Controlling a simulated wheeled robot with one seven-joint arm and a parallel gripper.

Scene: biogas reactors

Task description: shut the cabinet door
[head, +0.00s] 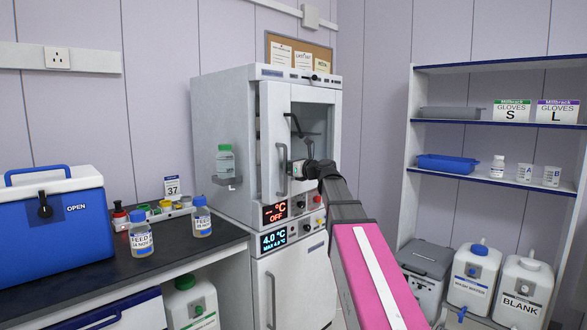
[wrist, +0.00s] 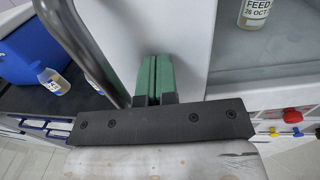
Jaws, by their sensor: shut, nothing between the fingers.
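The white cabinet (head: 228,110) stands against the back wall. Its upper door (head: 272,130) has a white frame, a glass pane and a vertical grey handle (head: 281,170). A narrow dark gap shows along the door's left edge, so it looks slightly ajar, but how far is hard to tell. My gripper (head: 297,168) is at the door front, just right of the handle. In the wrist view its green fingers (wrist: 153,80) are together and empty, pointing at the white door frame (wrist: 170,30), with the handle (wrist: 85,45) at left. Contact is unclear.
A black bench (head: 90,275) at left holds a blue cooler (head: 75,235) and feed bottles (head: 140,235). A shelf unit (head: 480,122) stands at right, with white canisters (head: 522,285) on the floor. A feed bottle (wrist: 255,12) shows behind the glass.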

